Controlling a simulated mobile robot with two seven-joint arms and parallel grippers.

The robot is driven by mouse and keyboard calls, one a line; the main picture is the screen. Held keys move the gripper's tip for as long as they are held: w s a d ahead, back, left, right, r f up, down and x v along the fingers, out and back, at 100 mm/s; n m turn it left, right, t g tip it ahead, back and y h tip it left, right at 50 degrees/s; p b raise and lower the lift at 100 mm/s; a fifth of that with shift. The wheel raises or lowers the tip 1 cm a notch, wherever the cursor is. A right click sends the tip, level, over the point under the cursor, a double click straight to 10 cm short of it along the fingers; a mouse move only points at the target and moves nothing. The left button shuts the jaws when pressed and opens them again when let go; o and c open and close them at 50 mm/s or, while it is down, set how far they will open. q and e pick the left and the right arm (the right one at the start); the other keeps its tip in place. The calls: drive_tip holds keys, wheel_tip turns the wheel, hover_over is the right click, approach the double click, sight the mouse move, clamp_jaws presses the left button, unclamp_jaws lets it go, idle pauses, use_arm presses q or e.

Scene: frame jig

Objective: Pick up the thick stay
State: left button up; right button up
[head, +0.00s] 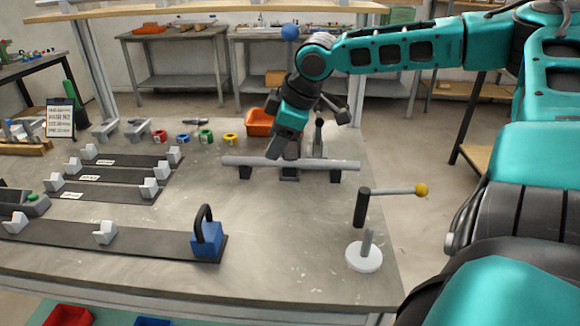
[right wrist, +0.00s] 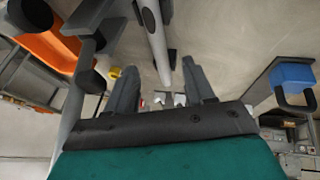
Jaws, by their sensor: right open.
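A long grey bar (head: 335,164), which looks like the thick stay, lies level across dark supports on the workbench. My right gripper (head: 283,150) points down at the middle of this bar and partly hides it. In the right wrist view the two fingers stand apart, with a light grey bar (right wrist: 155,35) showing between and beyond their tips. The gripper is open; whether a finger touches the bar cannot be told. My left gripper is not in view.
A blue block with a black handle (head: 206,238) sits on the front dark strip. An orange bin (head: 260,122) is behind the gripper. The front middle of the bench is clear.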

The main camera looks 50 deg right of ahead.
sight(290, 163)
drive_tip(key=shift+b+x, duration=1)
drive_tip(key=shift+x, duration=1.95)
drive_tip(key=shift+c, duration=0.5)
clamp_jaws()
